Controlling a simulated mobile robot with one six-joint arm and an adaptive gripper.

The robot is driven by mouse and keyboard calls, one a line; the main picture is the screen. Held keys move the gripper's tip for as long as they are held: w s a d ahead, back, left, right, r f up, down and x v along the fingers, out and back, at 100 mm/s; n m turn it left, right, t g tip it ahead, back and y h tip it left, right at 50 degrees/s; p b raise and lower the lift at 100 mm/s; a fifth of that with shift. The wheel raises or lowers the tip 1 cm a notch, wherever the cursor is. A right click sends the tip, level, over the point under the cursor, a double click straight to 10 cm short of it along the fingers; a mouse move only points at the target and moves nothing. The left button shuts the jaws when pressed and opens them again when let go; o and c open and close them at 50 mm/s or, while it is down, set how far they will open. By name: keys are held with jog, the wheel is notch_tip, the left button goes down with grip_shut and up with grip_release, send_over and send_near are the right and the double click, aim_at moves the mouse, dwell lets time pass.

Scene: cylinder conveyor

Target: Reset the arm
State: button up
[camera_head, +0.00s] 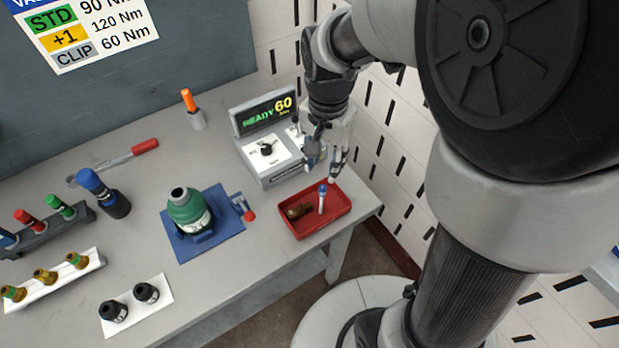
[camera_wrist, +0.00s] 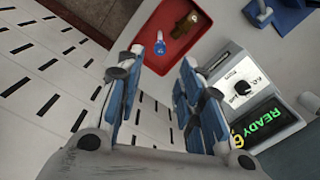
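My gripper (camera_head: 327,160) is open and empty, pointing down above the table between the control box and the red tray. In the wrist view its two fingers (camera_wrist: 160,85) stand apart with bare table between them. My arm comes in from the upper right of the head view.
A red tray (camera_head: 330,228) holds a blue-capped white piece (camera_head: 322,197) and a brown piece (camera_head: 297,210). A control box (camera_head: 262,165) reads READY 60. A green-black cylinder (camera_head: 188,208) stands on a blue fixture (camera_head: 228,225). Racks of coloured pieces are at left; a perforated wall is right.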

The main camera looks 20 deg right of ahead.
dwell(0.3)
jog(key=s+r+n+t, duration=0.2)
jog(key=s+r+n, duration=0.2)
jog(key=s, duration=0.3)
jog(key=s+r+n+t+b, duration=0.1)
jog(key=s+r+n+t, duration=0.1)
jog(key=s+r+n, duration=0.3)
jog(key=s, duration=0.3)
jog(key=shift+t, duration=0.3)
dwell(0.6)
